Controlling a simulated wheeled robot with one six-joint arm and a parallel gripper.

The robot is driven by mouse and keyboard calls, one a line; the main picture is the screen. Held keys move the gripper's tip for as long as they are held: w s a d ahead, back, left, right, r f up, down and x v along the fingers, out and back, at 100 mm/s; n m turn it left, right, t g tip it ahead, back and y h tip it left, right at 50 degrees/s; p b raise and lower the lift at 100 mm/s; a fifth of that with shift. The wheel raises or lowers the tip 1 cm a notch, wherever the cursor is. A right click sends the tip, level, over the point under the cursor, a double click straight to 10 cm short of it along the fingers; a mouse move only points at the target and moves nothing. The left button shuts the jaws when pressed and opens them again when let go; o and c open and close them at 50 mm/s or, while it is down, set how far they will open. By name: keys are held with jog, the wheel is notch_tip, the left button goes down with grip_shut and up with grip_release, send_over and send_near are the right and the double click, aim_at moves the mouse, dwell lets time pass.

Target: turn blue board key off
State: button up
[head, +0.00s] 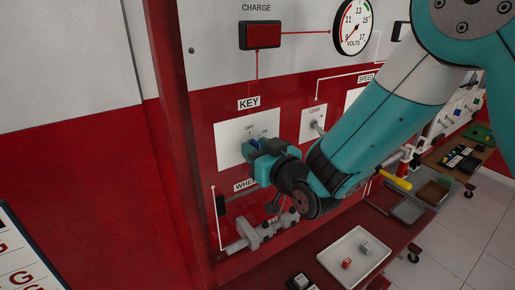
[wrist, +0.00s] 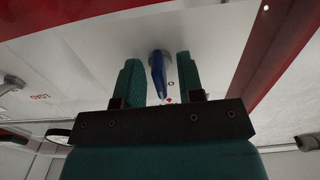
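The blue key (wrist: 158,73) sticks out of the white KEY panel (head: 230,151), which carries OFF and ON marks. In the head view only a bit of the blue key (head: 253,143) shows, near my fingers. My gripper (head: 257,149) is at the panel in front of the key. In the wrist view my gripper (wrist: 158,64) is open, with one teal finger on each side of the key. A gap shows between the key and each finger. The key's exact angle against the marks is hard to tell, as my gripper covers part of it.
A LOAD switch (head: 316,126) sits right of the key panel. A red CHARGE lamp (head: 260,35) and a volts gauge (head: 353,27) are above. Grey hardware (head: 262,232) juts out below. A white tray (head: 333,256) with small blocks lies on the red shelf.

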jog(key=b+v, duration=1.7)
jog(key=b, duration=0.2)
jog(key=shift+s+b, duration=0.2)
jog(key=shift+b, duration=0.1)
jog(key=shift+d+r, duration=0.1)
jog(key=shift+d, duration=0.05)
jog(key=s+d+f+g+h+p, duration=0.2)
jog(key=s+d+f+g+h, duration=0.1)
jog(key=s+f+g, duration=0.3)
jog(key=s+d+f+g+h+p, duration=0.1)
jog(key=s+d+f+g+h, duration=0.1)
jog(key=s+f+g, duration=0.4)
jog(key=s+d+g, duration=0.1)
jog(key=s+g, duration=0.1)
jog(key=g, duration=0.1)
jog(key=shift+f+h+p, duration=0.25)
jog(key=shift+h+p, duration=0.1)
jog(key=shift+h, duration=0.05)
